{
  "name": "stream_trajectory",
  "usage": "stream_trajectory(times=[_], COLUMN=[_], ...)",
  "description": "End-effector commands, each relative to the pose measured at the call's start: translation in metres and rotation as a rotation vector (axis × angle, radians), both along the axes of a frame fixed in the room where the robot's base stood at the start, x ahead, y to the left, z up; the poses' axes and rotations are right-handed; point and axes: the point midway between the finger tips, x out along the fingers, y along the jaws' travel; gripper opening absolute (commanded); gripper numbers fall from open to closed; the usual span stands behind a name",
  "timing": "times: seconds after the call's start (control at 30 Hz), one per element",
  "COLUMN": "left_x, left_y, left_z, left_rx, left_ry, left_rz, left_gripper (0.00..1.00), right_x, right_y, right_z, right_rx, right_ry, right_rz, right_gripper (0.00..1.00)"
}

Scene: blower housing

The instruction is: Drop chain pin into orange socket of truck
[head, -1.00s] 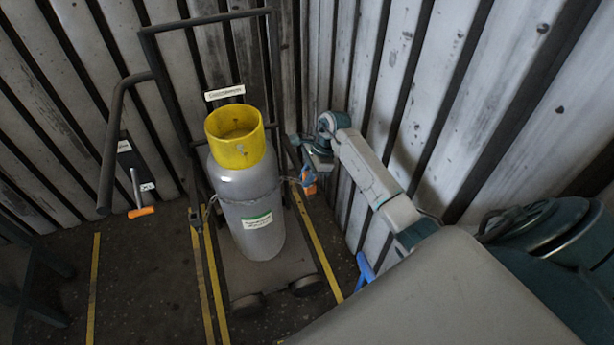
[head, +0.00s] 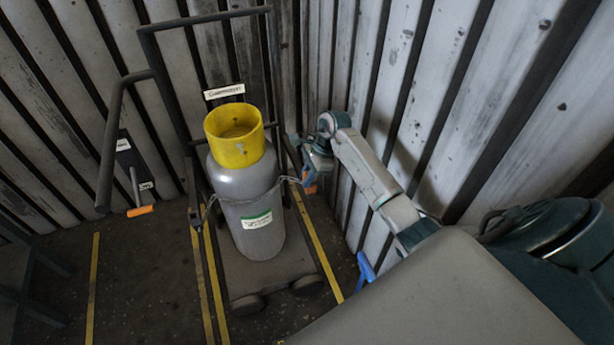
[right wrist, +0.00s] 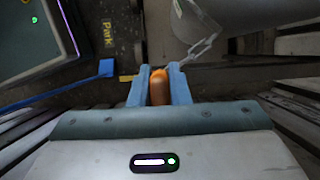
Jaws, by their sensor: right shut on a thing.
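The grey gas cylinder (head: 245,195) with a yellow collar (head: 235,138) stands upright on the dark hand truck (head: 262,278). A thin chain (head: 284,180) runs across its front to my right gripper (head: 310,178), at the cylinder's right side. In the right wrist view, the blue fingers of my right gripper (right wrist: 158,84) are shut on the chain pin, with an orange piece (right wrist: 158,87) between them. The chain (right wrist: 203,50) meets the right fingertip. I cannot make out the truck's orange socket apart from this orange piece. My left gripper is out of view.
A corrugated wall stands close to my right arm. Yellow lines (head: 316,245) mark the floor. A blue object (head: 366,267) lies near the right wall.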

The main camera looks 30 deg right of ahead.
Motion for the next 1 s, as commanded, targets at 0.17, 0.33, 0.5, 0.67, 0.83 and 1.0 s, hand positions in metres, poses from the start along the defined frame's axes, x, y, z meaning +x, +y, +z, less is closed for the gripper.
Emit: stream_trajectory(times=[0.17, 0.33, 0.5, 0.67, 0.83, 1.0], left_x=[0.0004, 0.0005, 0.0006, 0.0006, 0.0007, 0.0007], left_y=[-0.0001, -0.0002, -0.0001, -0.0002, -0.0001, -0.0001], left_z=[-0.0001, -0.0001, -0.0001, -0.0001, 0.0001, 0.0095], left_rx=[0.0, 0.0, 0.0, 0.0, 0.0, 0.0], left_ry=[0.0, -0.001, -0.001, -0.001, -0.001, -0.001], left_rz=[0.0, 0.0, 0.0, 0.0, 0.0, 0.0], left_gripper=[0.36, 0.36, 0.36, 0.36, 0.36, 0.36], right_x=[0.0002, 0.0002, 0.0001, 0.0, 0.0, 0.0001], right_y=[-0.0001, 0.0, -0.0001, -0.0001, 0.0, -0.0001], right_z=[0.0003, 0.0002, 0.0002, 0.0, 0.0001, 0.0082], right_rx=[0.0, 0.0, 0.0, 0.0, 0.0, 0.0], right_ry=[0.0, 0.0, 0.0, 0.0, 0.0, 0.0], right_rz=[0.0, 0.0, 0.0, 0.0, 0.0, 0.0], right_gripper=[0.0, 0.3, 0.41, 0.41, 0.41, 0.41])
